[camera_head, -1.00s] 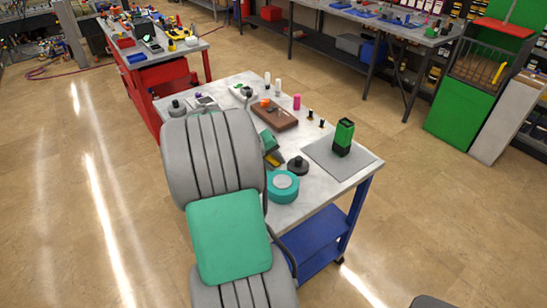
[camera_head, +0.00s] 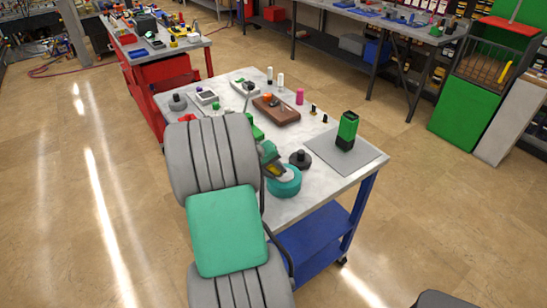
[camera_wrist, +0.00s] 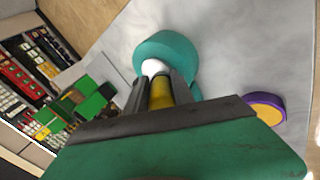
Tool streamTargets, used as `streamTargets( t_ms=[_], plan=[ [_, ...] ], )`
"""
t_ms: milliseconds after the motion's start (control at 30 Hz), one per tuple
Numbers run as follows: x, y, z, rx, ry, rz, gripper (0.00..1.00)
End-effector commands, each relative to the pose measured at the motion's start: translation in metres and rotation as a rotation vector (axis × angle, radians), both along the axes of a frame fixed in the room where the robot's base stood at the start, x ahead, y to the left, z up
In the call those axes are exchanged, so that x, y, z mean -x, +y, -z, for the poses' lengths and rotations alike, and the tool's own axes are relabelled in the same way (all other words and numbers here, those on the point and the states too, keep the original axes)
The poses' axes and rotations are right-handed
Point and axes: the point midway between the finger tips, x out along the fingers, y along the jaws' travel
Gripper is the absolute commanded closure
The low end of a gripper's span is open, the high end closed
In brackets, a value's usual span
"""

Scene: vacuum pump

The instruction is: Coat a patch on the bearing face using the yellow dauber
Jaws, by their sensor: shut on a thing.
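My gripper (camera_wrist: 160,95) is shut on the yellow dauber (camera_wrist: 161,92), whose white tip (camera_wrist: 154,67) points away from the wrist. Beyond the tip is a thick, round teal part (camera_wrist: 178,46), which seems to be the one with the bearing face. The tip overlaps the teal part in the wrist view; I cannot tell whether they touch. In the head view my gripper (camera_head: 272,160) is over the upper left of the teal part (camera_head: 287,186), and the dauber (camera_head: 275,170) shows as a bit of yellow. Much of the teal part's top is hidden.
A black knobbed disc (camera_head: 300,159) sits close behind the teal part. A green and black box (camera_head: 347,130) stands on a grey mat (camera_head: 369,156). A purple disc with an orange face (camera_wrist: 266,107) lies to the right in the wrist view. A brown block (camera_head: 280,112) is farther back.

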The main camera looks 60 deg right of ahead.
Motion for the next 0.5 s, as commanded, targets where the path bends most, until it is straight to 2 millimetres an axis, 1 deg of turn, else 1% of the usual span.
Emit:
streamTargets(
  t_ms=[100,133,233,500],
  plan=[
    [0.003,-0.011,0.001,0.0,0.0,0.004,1.0],
    [0.003,-0.013,-0.001,0.002,-0.002,0.004,1.0],
    [0.004,-0.017,-0.004,0.0,0.0,0.005,1.0],
    [0.001,-0.027,-0.001,0.001,0.0,-0.006,1.0]
  ],
)
